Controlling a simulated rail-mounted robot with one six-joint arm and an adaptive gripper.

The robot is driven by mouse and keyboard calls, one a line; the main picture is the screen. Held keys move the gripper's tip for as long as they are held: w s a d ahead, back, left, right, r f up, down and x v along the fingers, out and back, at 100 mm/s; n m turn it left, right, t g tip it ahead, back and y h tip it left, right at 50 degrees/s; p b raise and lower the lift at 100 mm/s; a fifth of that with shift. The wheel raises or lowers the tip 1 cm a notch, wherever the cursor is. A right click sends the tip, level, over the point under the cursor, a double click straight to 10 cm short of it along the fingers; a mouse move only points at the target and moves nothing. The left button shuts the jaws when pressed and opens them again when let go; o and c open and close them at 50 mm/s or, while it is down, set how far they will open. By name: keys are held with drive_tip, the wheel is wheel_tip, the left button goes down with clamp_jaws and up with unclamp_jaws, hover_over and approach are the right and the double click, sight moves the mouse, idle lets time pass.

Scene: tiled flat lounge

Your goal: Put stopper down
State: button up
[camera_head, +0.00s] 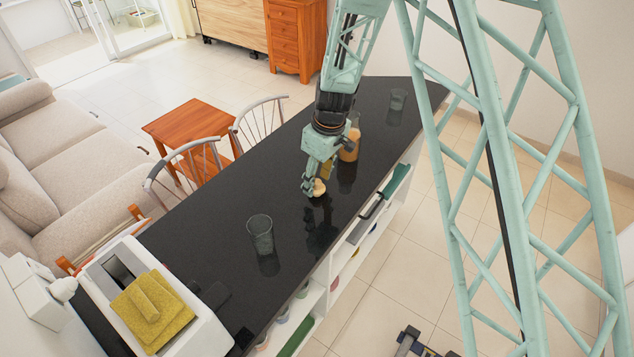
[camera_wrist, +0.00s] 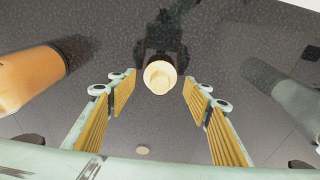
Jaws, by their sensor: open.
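The stopper (camera_head: 318,187) is a small pale, cork-coloured piece on the black counter (camera_head: 215,215). In the wrist view the stopper (camera_wrist: 160,77) shows from above, between and slightly beyond the fingertips, with clear gaps on both sides. My gripper (camera_head: 311,186) is low over the counter at the stopper. Its yellow-padded fingers (camera_wrist: 158,82) are spread wide and hold nothing. The bottle (camera_head: 350,138) with orange-brown contents stands just behind my gripper and is partly hidden by it. The bottle also shows at the left of the wrist view (camera_wrist: 30,78).
A glass (camera_head: 260,234) stands on the near part of the counter, and another glass (camera_head: 397,99) stands at the far end. Chairs (camera_head: 185,165) line the left edge.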

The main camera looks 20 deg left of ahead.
sight(322, 190)
wheel_tip(322, 190, up, 11)
drive_tip(key=d, duration=0.1)
drive_tip(key=shift+s+d, duration=0.25)
idle(0.4)
drive_tip(key=shift+f, duration=0.1)
idle(0.5)
idle(0.3)
